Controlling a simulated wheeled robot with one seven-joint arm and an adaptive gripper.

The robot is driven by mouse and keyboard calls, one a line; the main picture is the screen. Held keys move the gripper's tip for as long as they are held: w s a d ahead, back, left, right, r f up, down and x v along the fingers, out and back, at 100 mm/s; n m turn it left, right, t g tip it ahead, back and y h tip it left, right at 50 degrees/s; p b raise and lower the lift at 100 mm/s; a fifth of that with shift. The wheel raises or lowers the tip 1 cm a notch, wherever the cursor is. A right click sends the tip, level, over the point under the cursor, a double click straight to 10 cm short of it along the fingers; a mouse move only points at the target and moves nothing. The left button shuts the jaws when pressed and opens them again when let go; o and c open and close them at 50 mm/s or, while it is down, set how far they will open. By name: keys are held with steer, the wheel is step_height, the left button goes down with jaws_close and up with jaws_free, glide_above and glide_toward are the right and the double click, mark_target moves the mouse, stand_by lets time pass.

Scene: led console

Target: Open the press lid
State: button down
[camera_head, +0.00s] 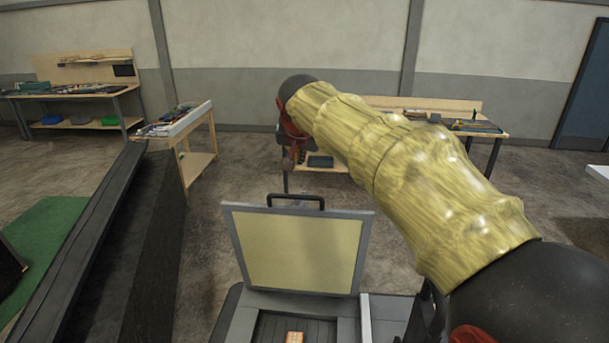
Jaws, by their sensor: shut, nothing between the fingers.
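The press lid (297,250) stands raised, near upright and leaning a little back, with a pale yellow panel in a grey frame. Its dark handle (296,197) is on the top edge. The press base (260,307) is below it, cut off by the bottom of the picture. A copper-coloured block (294,338) lies in its dark bed. My gripper (289,163) hangs above and beyond the handle, small and partly hidden by my own wrist. It looks shut and empty, apart from the handle.
A long dark conveyor-like rail (90,235) runs along the left. A small cart with tools (175,122) and a workbench (75,90) stand behind it. Another bench (460,125) is at the back, partly hidden by my yellow-sleeved arm. Open floor lies between.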

steer(key=shift+n+g+h, duration=0.3)
steer(key=shift+n+h, duration=0.2)
steer(key=shift+h, duration=0.3)
steer(key=d+f+p, duration=0.1)
steer(key=f, duration=0.2)
steer(key=w+d+f, duration=0.1)
steer(key=f, duration=0.2)
steer(key=d+f+p, duration=0.1)
steer(key=f, duration=0.1)
steer(key=shift+w+d+f+p, duration=0.25)
steer(key=shift+d+f+p, duration=0.05)
steer(key=shift+f+p, duration=0.1)
steer(key=shift+w+f, duration=0.1)
steer(key=shift+f, duration=0.15)
steer(key=shift+r, duration=0.1)
